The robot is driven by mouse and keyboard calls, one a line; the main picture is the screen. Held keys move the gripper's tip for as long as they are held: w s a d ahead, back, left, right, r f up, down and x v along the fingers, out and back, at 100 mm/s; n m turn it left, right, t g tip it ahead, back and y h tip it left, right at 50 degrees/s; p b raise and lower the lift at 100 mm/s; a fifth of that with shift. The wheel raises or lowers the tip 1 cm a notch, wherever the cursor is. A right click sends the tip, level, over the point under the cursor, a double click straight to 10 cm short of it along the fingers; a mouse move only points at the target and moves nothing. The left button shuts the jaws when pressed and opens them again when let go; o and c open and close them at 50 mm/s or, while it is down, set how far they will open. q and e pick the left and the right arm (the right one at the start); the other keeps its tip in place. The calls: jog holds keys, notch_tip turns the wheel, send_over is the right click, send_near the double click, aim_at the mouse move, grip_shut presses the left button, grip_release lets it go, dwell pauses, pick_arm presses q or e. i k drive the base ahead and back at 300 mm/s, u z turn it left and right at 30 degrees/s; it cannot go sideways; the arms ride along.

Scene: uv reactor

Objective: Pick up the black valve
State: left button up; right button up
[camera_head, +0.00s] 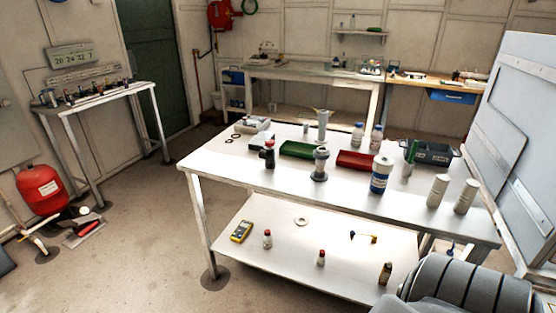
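A small black upright fitting with a red part near its top (269,153) stands on the white table (225,165), left of the middle; it looks like the black valve. A grey flanged fitting (320,165) stands to its right, apart from it. Neither of my grippers shows in the head view, so nothing is seen touching the black valve.
Green (298,149) and red (356,161) trays, a blue-and-white bottle (381,174), white canisters (438,191) and a dark box (429,152) share the tabletop. The front left of the tabletop is clear. A lower shelf (280,255) holds a yellow meter (241,231) and small bottles.

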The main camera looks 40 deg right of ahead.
aim_at(269, 155)
jog(key=z, duration=1.45)
